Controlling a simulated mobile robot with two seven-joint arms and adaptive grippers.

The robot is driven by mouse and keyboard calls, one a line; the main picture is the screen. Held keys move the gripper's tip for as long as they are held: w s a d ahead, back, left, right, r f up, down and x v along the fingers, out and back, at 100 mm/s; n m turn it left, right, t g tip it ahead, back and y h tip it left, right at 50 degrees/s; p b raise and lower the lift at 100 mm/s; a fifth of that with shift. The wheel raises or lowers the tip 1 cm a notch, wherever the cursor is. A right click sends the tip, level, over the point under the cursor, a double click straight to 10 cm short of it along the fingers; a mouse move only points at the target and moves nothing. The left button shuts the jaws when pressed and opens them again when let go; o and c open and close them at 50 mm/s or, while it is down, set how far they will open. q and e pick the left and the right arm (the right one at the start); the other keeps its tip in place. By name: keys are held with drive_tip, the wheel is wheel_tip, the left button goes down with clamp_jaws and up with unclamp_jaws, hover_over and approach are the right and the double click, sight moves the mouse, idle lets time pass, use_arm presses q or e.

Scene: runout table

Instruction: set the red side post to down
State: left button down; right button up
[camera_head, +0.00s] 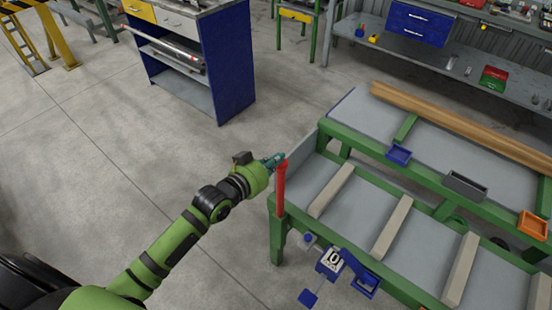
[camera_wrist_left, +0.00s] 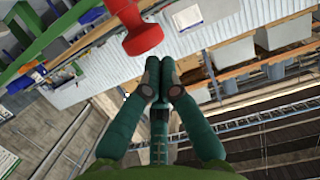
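The red side post (camera_head: 281,190) stands upright at the near left corner of the green-framed runout table. My left gripper (camera_head: 274,160) is at the post's top end, on its left side in the head view. In the left wrist view the red post (camera_wrist_left: 142,38) shows from its end, above the fingertips in the picture and not between them. The teal fingers of my left gripper (camera_wrist_left: 161,78) are closed together with nothing visible between them. I cannot tell whether they touch the post. My right gripper is not in view.
The runout table (camera_head: 330,127) has pale crossbars and long wooden beams (camera_head: 460,125). A blue device with a dial (camera_head: 331,260) hangs at its front edge. A blue cabinet (camera_head: 232,65) stands behind. The floor left of the table is clear.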

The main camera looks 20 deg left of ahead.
use_arm(q)
wheel_tip(320, 180, down, 20)
drive_tip(key=b, duration=1.3)
drive_tip(key=shift+f, duration=0.2)
wheel_tip(320, 180, up, 4)
drive_tip(key=p, duration=0.3)
drive_tip(key=shift+w+p, duration=0.1)
drive_tip(key=shift+p, duration=0.25)
approach(278, 194)
drive_tip(key=shift+s+a, duration=0.25)
drive_tip(key=shift+s, duration=0.1)
